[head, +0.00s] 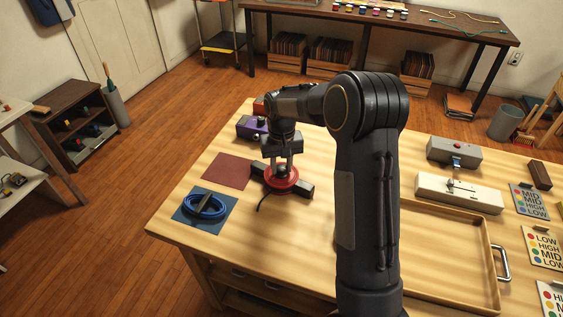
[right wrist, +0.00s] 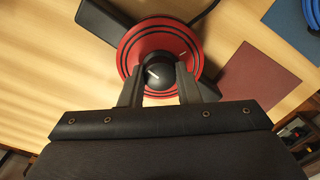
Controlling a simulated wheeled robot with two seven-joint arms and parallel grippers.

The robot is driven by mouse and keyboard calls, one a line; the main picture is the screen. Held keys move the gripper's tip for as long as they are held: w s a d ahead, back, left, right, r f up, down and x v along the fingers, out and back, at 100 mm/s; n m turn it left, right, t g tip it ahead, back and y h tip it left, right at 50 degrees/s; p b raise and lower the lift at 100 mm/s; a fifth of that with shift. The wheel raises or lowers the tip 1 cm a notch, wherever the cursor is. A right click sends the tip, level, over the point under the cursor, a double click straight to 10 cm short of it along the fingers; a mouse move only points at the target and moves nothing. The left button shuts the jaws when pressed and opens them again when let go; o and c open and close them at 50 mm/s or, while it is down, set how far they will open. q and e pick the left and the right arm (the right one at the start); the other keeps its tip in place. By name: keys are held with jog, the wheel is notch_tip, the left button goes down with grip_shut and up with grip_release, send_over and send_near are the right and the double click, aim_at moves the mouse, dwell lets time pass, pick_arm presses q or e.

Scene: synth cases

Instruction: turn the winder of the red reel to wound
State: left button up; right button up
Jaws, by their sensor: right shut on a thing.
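The red reel (head: 272,181) lies on the wooden table, on a dark bar-shaped base (head: 299,187). In the right wrist view the red reel (right wrist: 133,42) shows as a red disc with dark rings. Its black winder knob (right wrist: 159,72) sits at the centre, with a white line on it; a short light mark shows on the disc at its upper right. My right gripper (head: 281,172) points down over the reel, and in the right wrist view its two fingers (right wrist: 160,90) are closed on the knob's sides. My left gripper is not in view.
A maroon mat (head: 226,171) and a blue mat (head: 186,212) with a coiled blue cord (head: 203,205) lie left of the reel. A purple box (head: 249,128) stands behind. A wooden tray (head: 440,222), grey and white devices and label cards are on the right.

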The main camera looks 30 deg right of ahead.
jog(key=m+p, duration=0.1)
jog(key=m, duration=0.4)
jog(key=shift+r+m+p, duration=0.1)
jog(key=shift+m+p, duration=0.2)
jog(key=shift+p, duration=0.05)
jog(key=m+p, duration=0.2)
jog(key=m, duration=0.3)
jog(key=shift+m, duration=0.3)
jog(key=m+p, duration=0.2)
jog(key=m, duration=0.3)
jog(key=m+p, duration=0.2)
jog(key=m, duration=0.3)
jog(key=o, duration=1)
